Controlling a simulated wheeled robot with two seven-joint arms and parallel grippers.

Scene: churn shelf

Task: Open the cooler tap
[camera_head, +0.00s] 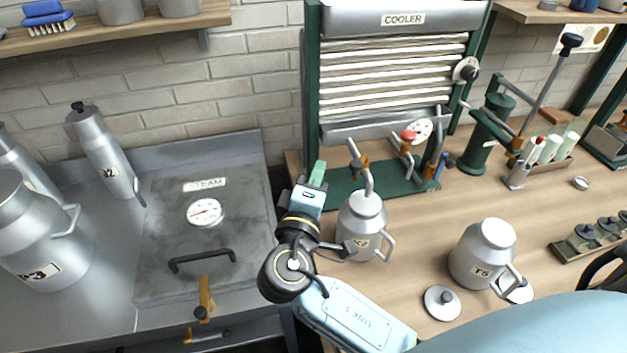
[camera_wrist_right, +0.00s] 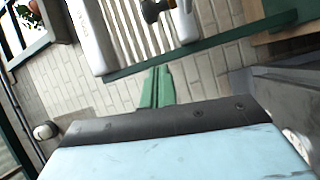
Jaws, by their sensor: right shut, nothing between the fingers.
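The cooler (camera_head: 392,75) stands at the back centre, a green frame with white horizontal pipes and a grey trough (camera_head: 345,133) below them. A small brass tap with a grey lever (camera_head: 355,150) sits at the front of the trough, above a bent spout leading down to a churn (camera_head: 362,222). In the right wrist view a brass tap (camera_wrist_right: 152,10) is cut by the top edge. My right gripper (camera_head: 318,172) has green fingers, shut and empty, left of the tap and apart from it. The fingers also show in the right wrist view (camera_wrist_right: 157,88). My left gripper is out of view.
A red-handled valve (camera_head: 408,137) and a dial are right of the tap. Churn T5 (camera_head: 482,255) and a round lid (camera_head: 442,302) stand on the wooden bench. A steam chest (camera_head: 205,250) is at the left. A green hand pump (camera_head: 487,140) stands right of the cooler.

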